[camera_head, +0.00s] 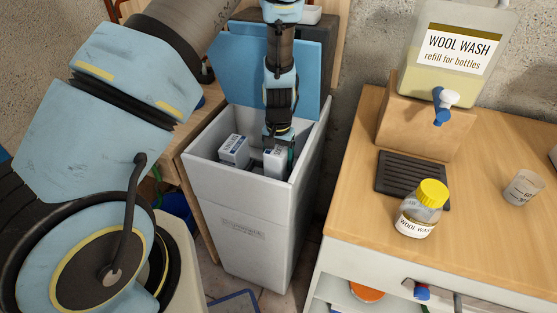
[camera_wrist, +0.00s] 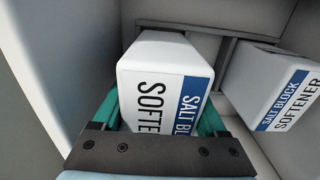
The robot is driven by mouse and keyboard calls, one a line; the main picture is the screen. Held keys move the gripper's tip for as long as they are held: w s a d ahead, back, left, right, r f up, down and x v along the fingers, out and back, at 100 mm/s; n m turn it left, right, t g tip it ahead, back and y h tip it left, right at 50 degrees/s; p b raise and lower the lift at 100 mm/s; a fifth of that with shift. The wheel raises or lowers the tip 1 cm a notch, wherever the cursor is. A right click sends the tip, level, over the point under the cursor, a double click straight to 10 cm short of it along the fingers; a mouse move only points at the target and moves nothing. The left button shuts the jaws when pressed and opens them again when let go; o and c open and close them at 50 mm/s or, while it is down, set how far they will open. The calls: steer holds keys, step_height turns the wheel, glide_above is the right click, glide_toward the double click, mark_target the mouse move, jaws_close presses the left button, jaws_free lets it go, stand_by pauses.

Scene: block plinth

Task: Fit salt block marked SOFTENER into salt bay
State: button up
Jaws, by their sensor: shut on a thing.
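A white salt block (camera_wrist: 160,85) with a blue band and the word SOFTENER is between the teal fingers of my gripper (camera_wrist: 158,118) in the wrist view. My gripper (camera_head: 277,146) is shut on it inside the grey softener cabinet (camera_head: 240,208), where the held block (camera_head: 274,163) shows in the head view. A second white SOFTENER block (camera_head: 234,150) sits beside it to the left; in the wrist view this second block (camera_wrist: 275,90) is at the right, apart from the held one. The floor of the bay under the held block is mostly hidden.
The cabinet's blue lid (camera_head: 240,72) stands open behind the bay. The cabinet walls rise close around my gripper. A wooden counter (camera_head: 490,215) at the right holds a yellow-capped bottle (camera_head: 421,210), a WOOL WASH tank (camera_head: 455,55) and a small cup (camera_head: 523,187).

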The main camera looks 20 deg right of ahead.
steer(key=shift+f+b, duration=1.15)
steer(key=shift+f, duration=0.45)
steer(key=o, duration=1.2)
steer(key=shift+o, duration=0.2)
steer(key=shift+r, duration=0.1)
steer(key=shift+r+p, duration=1.85)
steer(key=shift+r, duration=0.55)
steer(key=shift+r, duration=0.1)
